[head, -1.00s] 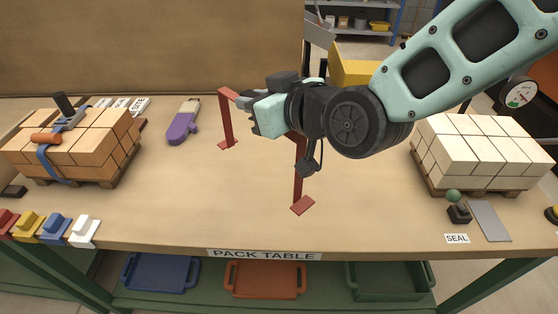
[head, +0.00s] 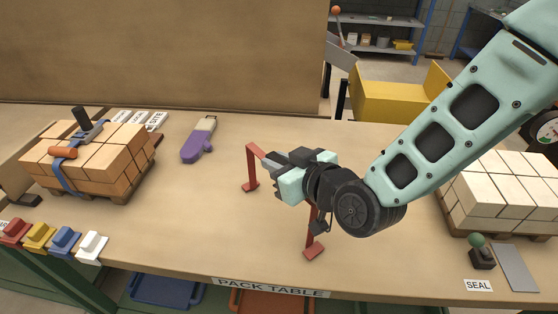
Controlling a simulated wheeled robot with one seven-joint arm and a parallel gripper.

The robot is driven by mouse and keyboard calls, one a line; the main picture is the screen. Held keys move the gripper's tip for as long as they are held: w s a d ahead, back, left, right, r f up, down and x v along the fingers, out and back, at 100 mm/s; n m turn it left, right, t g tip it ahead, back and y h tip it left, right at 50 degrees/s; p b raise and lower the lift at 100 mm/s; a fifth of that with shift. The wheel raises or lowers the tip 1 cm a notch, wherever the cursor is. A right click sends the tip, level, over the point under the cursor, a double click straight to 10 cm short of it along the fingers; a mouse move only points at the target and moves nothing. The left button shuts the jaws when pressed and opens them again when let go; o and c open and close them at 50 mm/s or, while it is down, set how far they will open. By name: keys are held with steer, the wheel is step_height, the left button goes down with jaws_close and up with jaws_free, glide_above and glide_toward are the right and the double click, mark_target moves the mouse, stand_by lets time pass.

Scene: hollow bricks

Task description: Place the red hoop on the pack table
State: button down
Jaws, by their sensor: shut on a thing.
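The red hoop (head: 252,167) is an angular red frame with two legs ending in flat feet. My gripper (head: 272,163) is shut on its top bar, and the gripper and wrist hide much of that bar. One leg shows left of the gripper, the other (head: 314,238) below the wrist, partly covered. The hoop is upright over the middle of the pack table (head: 190,220). Its feet appear at or very near the tabletop; I cannot tell whether they touch.
Strapped tan bricks (head: 105,155) sit on a pallet at left, pale bricks (head: 505,190) on another at right. A purple-handled tool (head: 197,142) lies behind the hoop. Coloured blocks (head: 65,240) line the front left. A green-knobbed lever (head: 480,250) stands front right. The table's middle is otherwise clear.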

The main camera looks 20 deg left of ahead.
steer(key=shift+f, duration=0.2)
steer(key=shift+f, duration=0.15)
steer(key=c, duration=1.3)
jaws_free()
steer(key=shift+o, duration=0.2)
steer(key=shift+r, duration=0.25)
steer(key=shift+s+d, duration=0.1)
steer(key=shift+d, duration=0.05)
steer(key=b+v, duration=0.1)
steer(key=v, duration=0.8)
steer(key=shift+b, duration=0.4)
steer(key=shift+s+d+r+b, duration=0.2)
steer(key=shift+d+b, duration=0.3)
steer(key=shift+b, duration=0.4)
steer(key=shift+b+v, duration=0.45)
steer(key=shift+v, duration=0.3)
